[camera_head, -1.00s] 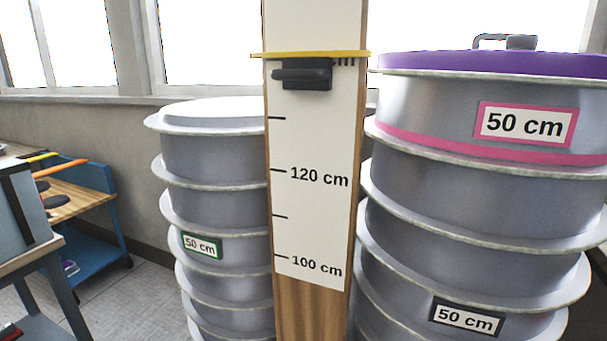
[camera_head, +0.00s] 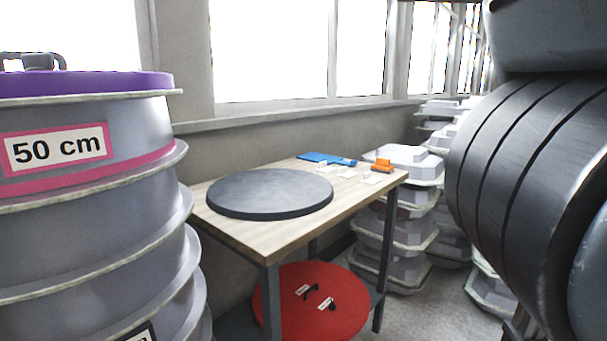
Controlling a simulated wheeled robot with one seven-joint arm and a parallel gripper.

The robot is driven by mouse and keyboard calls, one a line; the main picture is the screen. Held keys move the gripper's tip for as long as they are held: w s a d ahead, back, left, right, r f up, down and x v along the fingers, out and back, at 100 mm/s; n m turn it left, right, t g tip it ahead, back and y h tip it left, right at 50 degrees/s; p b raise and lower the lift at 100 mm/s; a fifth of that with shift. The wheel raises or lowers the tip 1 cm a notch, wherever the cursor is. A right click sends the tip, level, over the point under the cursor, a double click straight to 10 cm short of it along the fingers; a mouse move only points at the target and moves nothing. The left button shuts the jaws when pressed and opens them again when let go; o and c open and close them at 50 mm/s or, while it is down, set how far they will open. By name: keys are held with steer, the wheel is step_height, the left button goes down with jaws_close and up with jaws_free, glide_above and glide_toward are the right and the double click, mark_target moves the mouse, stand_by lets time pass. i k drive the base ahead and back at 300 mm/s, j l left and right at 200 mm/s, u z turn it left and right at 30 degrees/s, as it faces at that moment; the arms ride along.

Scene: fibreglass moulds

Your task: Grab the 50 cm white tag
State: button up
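On the wooden table (camera_head: 255,237) several small white pieces (camera_head: 371,179) lie near its far right corner. They may be tags, but any writing on them is too small to read. A "50 cm" label (camera_head: 58,149) with a pink border is on the upper part of the grey mould stack (camera_head: 95,235) at the left. A second label (camera_head: 140,334) with a dark border is cut off at the bottom edge. My gripper is not in view. A large dark ribbed part at the right looks like my arm.
A dark round disc (camera_head: 270,192) covers much of the table top. A blue item (camera_head: 325,158) and an orange item (camera_head: 382,165) lie behind it. A red round lid (camera_head: 335,322) with small white labels is below. Pale mould stacks (camera_head: 408,205) stand beyond the table.

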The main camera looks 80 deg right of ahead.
mark_target(343, 172)
steer(key=z, duration=2.35)
